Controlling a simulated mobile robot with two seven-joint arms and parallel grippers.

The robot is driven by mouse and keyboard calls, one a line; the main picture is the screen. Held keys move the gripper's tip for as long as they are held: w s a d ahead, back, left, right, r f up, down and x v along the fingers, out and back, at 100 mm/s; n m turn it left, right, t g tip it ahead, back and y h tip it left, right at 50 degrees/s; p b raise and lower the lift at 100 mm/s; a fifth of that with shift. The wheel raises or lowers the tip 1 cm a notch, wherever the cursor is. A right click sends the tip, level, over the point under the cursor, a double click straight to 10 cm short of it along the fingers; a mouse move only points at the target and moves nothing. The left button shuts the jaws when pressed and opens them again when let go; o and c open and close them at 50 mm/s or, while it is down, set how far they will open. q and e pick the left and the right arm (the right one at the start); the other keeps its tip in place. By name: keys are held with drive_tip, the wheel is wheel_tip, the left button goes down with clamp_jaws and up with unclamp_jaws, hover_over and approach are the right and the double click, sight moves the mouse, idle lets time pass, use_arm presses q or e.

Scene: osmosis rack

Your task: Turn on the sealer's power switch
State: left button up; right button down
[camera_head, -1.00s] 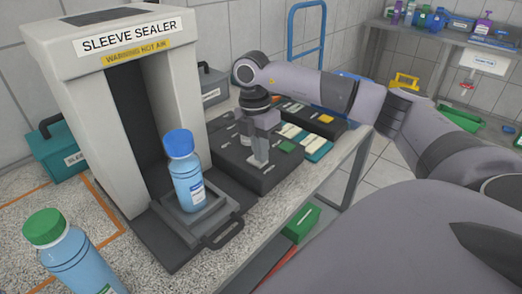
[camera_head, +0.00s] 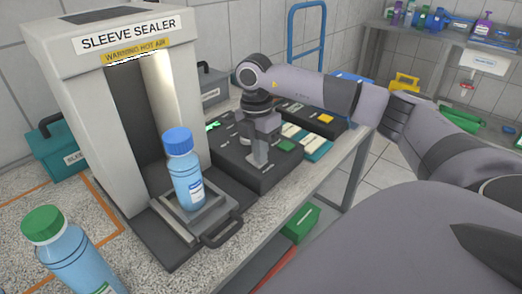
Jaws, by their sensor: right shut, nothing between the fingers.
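The sleeve sealer (camera_head: 88,95) is a tall pale arch on the bench at left, with a bright light glowing inside its opening. A blue-capped bottle (camera_head: 185,175) stands upright on the sealer's tray (camera_head: 218,219). The dark control box (camera_head: 275,178) sits to the right of the sealer, with a green glow near its left back edge. My right gripper (camera_head: 258,162) is shut and empty, pointing down at the top of the control box. It hides part of the box top, and I cannot tell if its tips touch. My left gripper is not in view.
A green-capped bottle (camera_head: 70,255) stands at the front left. A teal case (camera_head: 58,152) and a grey case (camera_head: 213,88) stand by the sealer. A second dark box (camera_head: 322,124) lies behind the control box. A green bin (camera_head: 300,221) is below the bench edge.

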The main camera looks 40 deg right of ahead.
drive_tip(key=shift+w+r, duration=0.15)
drive_tip(key=shift+w, duration=0.55)
drive_tip(key=shift+r, duration=0.1)
wheel_tip(320, 180, up, 7)
drive_tip(key=shift+w, duration=0.2)
idle(0.5)
